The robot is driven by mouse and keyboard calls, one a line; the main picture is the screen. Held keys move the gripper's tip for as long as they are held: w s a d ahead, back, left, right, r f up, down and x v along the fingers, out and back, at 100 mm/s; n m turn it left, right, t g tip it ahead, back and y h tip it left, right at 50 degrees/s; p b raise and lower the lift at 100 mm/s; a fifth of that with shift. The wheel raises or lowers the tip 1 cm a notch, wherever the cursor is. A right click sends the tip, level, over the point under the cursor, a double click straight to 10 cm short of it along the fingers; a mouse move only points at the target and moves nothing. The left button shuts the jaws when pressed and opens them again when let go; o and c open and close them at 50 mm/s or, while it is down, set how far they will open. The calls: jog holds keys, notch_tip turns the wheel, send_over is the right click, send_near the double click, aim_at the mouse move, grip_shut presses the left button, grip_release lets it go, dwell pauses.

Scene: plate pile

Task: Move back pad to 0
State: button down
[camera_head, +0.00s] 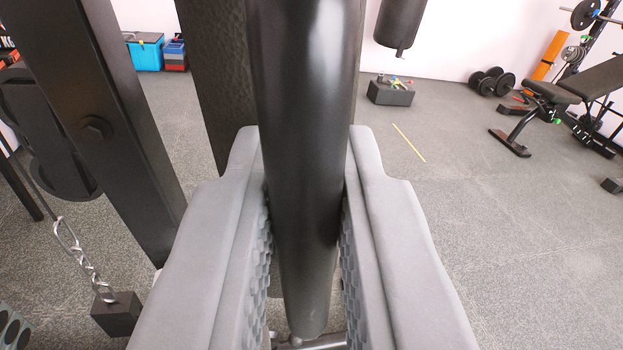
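A long black padded cylinder (303,110) runs down the middle of the view; it appears to be the back pad, though I cannot be sure. My gripper (303,150) has its two grey fingers on either side of it, with the inner pads appearing to press against its sides. A metal bar (312,341) shows at the cylinder's lower end. No scale or 0 mark can be read. The cylinder's top end is out of view, and its far side is hidden.
A thick black machine post (95,120) stands close on the left. A dark textured panel (215,70) is behind the cylinder. A chain with a black block (116,313) hangs at lower left. Another black roller (400,22) is above right.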

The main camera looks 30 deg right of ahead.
jog(key=a, duration=0.2)
jog(key=w+a, duration=0.1)
jog(key=a, duration=0.1)
jog(key=shift+a, duration=0.2)
jog(key=c, duration=1.8)
grip_release()
jog(key=o, duration=0.3)
jog(key=shift+w+a, duration=0.15)
jog(key=shift+a, duration=0.05)
